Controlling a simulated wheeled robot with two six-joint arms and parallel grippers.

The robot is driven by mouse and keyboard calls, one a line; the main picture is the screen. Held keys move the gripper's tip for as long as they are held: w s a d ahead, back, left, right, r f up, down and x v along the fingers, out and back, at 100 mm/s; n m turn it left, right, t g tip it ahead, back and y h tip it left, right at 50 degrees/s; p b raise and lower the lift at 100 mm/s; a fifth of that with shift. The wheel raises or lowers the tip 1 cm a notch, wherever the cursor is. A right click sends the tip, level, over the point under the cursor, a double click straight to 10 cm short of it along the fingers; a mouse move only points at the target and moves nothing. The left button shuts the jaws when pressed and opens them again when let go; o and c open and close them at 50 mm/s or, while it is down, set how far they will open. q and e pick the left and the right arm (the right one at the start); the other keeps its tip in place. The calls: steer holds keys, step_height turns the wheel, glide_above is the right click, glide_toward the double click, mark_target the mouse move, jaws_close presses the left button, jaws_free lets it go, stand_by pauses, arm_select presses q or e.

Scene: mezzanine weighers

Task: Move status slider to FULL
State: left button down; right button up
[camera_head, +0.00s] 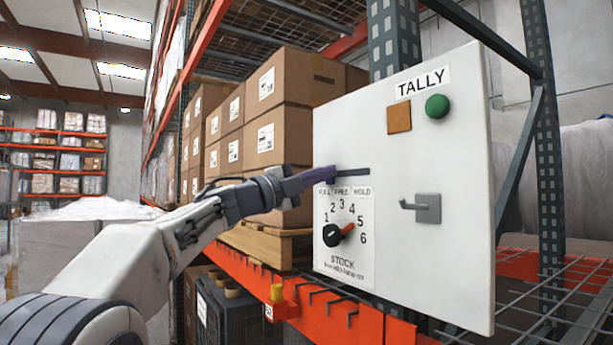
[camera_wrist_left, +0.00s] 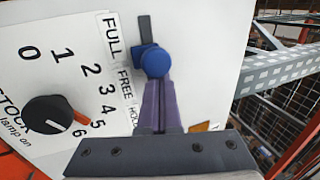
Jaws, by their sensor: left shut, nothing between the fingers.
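The status slider's blue knob (camera_wrist_left: 155,62) sits in a dark upright-looking slot (camera_wrist_left: 145,28) in the left wrist view. Its base is beside the lower end of the word FULL, near the gap before FREE, with slot showing beyond it on the FULL side. The label strip (camera_wrist_left: 125,82) reads FULL, FREE, HOLD. My left gripper (camera_wrist_left: 160,88) is shut and empty, its purple fingertips at the knob's HOLD side; I cannot tell whether they touch. In the head view the left gripper (camera_head: 328,176) covers the knob; slot (camera_head: 352,172) shows to its right.
The white TALLY panel (camera_head: 455,110) also carries a green button (camera_head: 437,106), an orange-brown square (camera_head: 399,120), a grey hook (camera_head: 427,208) and a STOCK dial (camera_head: 333,236) pointing near 5. Stacked cartons (camera_head: 279,145) stand behind, left of the panel.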

arm_select(q)
steer(key=shift+w+a, duration=0.5)
steer(key=shift+w, duration=0.15)
steer(key=shift+s+d, duration=0.1)
steer(key=shift+s+d+b, duration=0.35)
steer(key=shift+s+b, duration=0.05)
steer(key=shift+s, duration=0.15)
steer(key=s+a+b, duration=0.3)
steer(key=s+a, duration=0.2)
steer(key=a, duration=0.3)
steer(key=shift+s, duration=0.4)
stand_by(0.5)
